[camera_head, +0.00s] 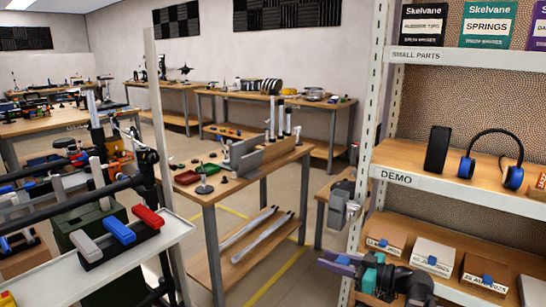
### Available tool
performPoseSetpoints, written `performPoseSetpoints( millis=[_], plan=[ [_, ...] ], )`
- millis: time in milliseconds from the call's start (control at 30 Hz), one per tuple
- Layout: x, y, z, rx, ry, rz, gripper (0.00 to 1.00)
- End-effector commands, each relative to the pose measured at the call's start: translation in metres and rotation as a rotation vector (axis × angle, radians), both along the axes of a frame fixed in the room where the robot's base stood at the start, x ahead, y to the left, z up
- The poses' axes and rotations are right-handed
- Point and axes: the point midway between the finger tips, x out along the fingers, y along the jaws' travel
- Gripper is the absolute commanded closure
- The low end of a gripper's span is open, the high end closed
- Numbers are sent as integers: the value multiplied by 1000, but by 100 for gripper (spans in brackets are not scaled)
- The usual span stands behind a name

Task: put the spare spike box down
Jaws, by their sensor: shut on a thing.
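My gripper (353,265) is at the lower right of the head view, in front of the left post of the shelf rack. It is shut on a small purple and dark thing (338,260), which fits the spare spike box; no label on it can be read. It is held in the air, left of the rack's lower shelf (397,225). That shelf bears a row of flat boxes with blue tags: a brown one (384,246), a white one (432,258) and another brown one (482,273). Their labels are too small to read.
The DEMO shelf (440,184) above holds a black case (437,150) and blue headphones (492,152). The upright post (368,130) stands close to my gripper. A wooden workbench (245,170) with tools is further left. A pale tray (150,250) with coloured blocks is at the lower left.

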Motion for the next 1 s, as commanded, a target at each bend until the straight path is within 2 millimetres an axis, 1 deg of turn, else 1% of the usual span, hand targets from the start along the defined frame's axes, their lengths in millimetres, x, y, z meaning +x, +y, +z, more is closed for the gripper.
performPoseSetpoints(
  millis=[33, 1000],
  plan=[
    [0, 0, 10, 1, 1, 0, 94],
    [0, 0, 86, 2, 1, -1, 94]
  ],
)
